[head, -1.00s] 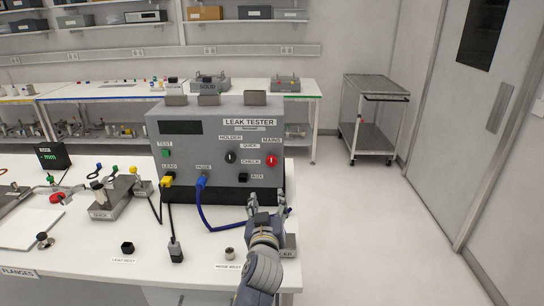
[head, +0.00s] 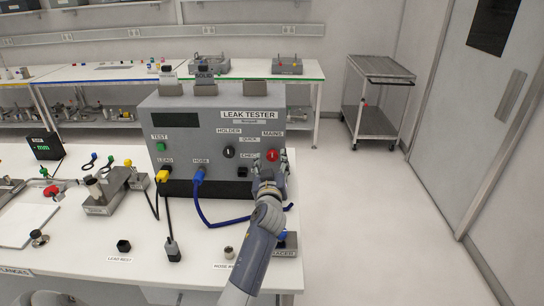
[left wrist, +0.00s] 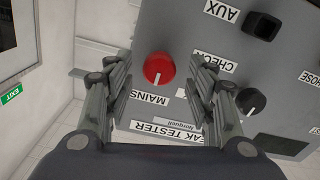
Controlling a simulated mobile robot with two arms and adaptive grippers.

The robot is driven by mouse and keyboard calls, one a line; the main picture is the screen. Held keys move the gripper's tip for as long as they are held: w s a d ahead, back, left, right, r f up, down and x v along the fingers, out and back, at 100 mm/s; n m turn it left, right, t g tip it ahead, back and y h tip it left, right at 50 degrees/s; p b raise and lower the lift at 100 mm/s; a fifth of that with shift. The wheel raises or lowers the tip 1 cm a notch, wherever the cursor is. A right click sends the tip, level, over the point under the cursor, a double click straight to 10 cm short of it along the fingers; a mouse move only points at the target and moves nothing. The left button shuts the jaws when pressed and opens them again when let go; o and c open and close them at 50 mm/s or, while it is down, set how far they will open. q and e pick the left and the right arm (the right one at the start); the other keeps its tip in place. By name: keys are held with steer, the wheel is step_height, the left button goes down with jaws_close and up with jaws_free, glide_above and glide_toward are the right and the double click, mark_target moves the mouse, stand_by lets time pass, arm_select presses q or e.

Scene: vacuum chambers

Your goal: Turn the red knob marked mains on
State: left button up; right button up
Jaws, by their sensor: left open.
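The red mains knob (head: 272,155) is on the right side of the grey leak tester's (head: 215,115) front panel, under the label MAINS. In the left wrist view the knob (left wrist: 159,68) shows between the two spread fingers, upside down, with its white pointer mark visible. My left gripper (head: 272,168) is open in front of the panel, just below and at the knob. In the left wrist view its fingers (left wrist: 162,90) stand on either side of the knob and do not visibly touch it. My right gripper is not in view.
The black holder knob (head: 228,151) is left of the red knob; it also shows close to a finger in the left wrist view (left wrist: 250,101). The AUX socket (left wrist: 262,25) is nearby. A blue cable (head: 205,205) runs on the table below. Open floor lies right of the table.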

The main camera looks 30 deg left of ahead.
arm_select(q)
steer(key=shift+w+a+r, duration=0.1)
steer(key=shift+w+a, duration=0.25)
steer(key=shift+w, duration=0.3)
steer(key=shift+w+a, duration=0.15)
steer(key=shift+w, duration=0.05)
steer(key=shift+c, duration=0.2)
steer(key=c, duration=0.9)
steer(key=shift+c, duration=0.6)
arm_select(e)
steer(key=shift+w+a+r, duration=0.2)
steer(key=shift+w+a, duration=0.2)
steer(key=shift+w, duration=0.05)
